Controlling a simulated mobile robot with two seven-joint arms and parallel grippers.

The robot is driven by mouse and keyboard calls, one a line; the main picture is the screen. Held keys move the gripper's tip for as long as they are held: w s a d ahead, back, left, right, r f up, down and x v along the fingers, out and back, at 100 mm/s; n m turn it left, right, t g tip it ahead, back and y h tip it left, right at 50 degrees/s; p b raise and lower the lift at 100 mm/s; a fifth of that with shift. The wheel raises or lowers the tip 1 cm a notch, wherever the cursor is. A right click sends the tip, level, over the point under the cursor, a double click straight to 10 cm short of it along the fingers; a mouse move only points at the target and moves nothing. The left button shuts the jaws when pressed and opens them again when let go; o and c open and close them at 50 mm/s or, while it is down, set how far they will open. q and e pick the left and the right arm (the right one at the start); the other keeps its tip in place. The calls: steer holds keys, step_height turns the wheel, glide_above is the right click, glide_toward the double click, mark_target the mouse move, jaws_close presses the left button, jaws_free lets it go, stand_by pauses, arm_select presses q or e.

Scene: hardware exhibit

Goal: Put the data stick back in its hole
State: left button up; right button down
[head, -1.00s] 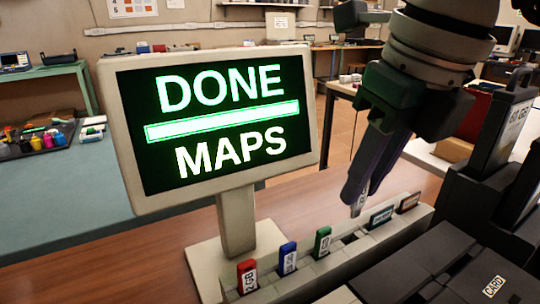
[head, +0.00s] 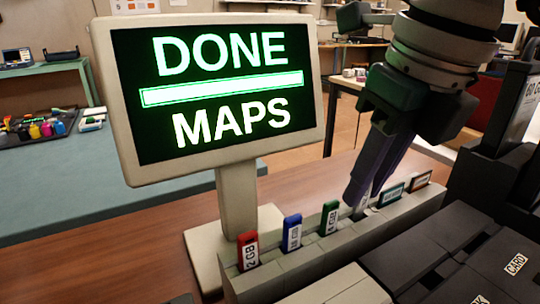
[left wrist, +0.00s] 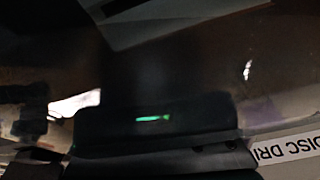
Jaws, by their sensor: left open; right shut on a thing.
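My right gripper (head: 368,196) is shut on a pale data stick (head: 360,211), of which only a small part shows below the fingers. The stick is upright over the long grey holder (head: 300,262), between the green stick and the teal stick. Its lower end is at the holder's top; I cannot tell how far it is in the hole, as the fingers and the green stick crowd the spot.
The holder bears red (head: 248,250), blue (head: 292,232), green (head: 329,217), teal (head: 391,194) and orange-brown (head: 419,181) sticks. A screen (head: 215,88) reading "DONE MAPS" stands behind it. Dark machines (head: 460,255) stand at right. A "DISC DRI" label (left wrist: 284,147) shows in the left wrist view.

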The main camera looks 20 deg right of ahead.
arm_select(q)
steer(key=shift+f+b, duration=0.2)
steer(key=shift+b, duration=0.3)
arm_select(e)
steer(key=shift+f, duration=0.7)
arm_select(q)
steer(key=shift+w+r, duration=0.1)
arm_select(e)
steer(key=c, duration=0.7)
jaws_free()
arm_select(q)
steer(key=shift+r+p, duration=0.25)
steer(key=shift+p, duration=0.2)
arm_select(e)
steer(key=shift+r, duration=0.6)
arm_select(q)
steer(key=p+v, duration=0.4)
steer(key=p, duration=0.1)
steer(key=shift+w+a+r, duration=0.15)
steer(key=shift+w+r, duration=0.05)
arm_select(e)
step_height(320, 180, up, 7)
steer(key=shift+f, duration=0.1)
steer(key=shift+a, duration=0.1)
